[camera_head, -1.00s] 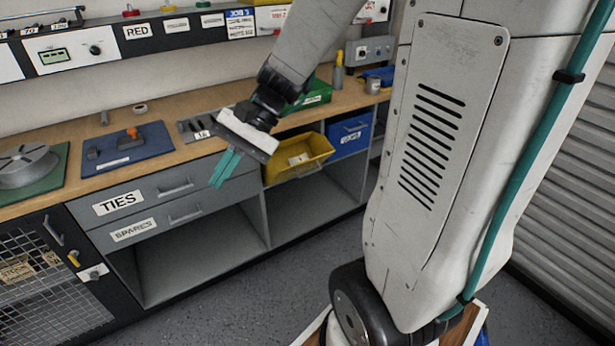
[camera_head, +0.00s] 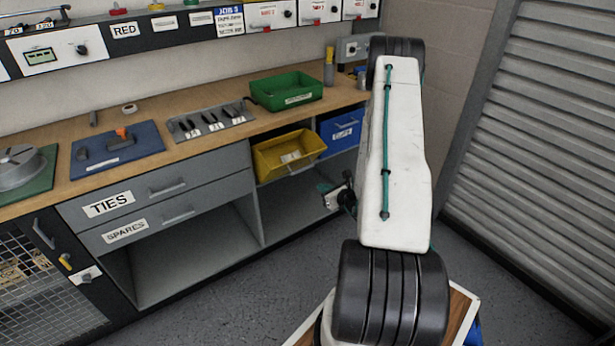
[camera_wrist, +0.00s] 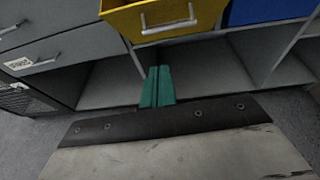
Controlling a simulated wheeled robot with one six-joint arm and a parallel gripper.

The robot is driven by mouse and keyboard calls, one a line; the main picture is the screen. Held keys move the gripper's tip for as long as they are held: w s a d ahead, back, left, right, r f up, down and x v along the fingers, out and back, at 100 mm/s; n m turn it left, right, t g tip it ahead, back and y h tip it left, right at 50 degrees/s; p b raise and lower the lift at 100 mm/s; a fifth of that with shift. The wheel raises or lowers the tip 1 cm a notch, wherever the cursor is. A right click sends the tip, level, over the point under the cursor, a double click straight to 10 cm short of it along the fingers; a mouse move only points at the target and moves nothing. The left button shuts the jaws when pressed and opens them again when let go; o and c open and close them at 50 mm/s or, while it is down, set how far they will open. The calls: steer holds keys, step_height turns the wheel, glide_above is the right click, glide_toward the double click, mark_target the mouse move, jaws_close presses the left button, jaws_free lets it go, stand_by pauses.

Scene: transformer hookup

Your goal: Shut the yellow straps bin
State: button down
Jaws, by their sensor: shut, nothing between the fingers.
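The yellow straps bin (camera_head: 290,155) is tilted forward out of its place under the bench top, to the right of the grey drawers. Its front carries a pale label and a handle. In the wrist view the yellow bin (camera_wrist: 165,18) shows at the top, with its silver handle (camera_wrist: 168,22) facing me. My gripper (camera_wrist: 157,86) has its teal fingers together and empty, below the bin's front and in front of the open shelf, apart from the bin. In the head view my gripper (camera_head: 325,188) is mostly hidden behind my arm.
A blue bin (camera_head: 343,131) sits right of the yellow one. The TIES drawer (camera_head: 150,192) and SPARES drawer (camera_head: 165,215) are at the left, above an open shelf. A green tray (camera_head: 286,92) and a tool rack (camera_head: 211,123) lie on the bench. A shutter (camera_head: 530,150) stands right.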

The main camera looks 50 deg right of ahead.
steer(key=d+r+x, duration=0.1)
steer(key=x, duration=1.1)
steer(key=shift+w+d+m+h, duration=0.2)
steer(key=shift+d+m+h, duration=0.1)
steer(key=shift+d+m, duration=0.1)
steer(key=shift+g, duration=0.3)
steer(key=shift+w+r, duration=0.25)
steer(key=shift+r, duration=0.15)
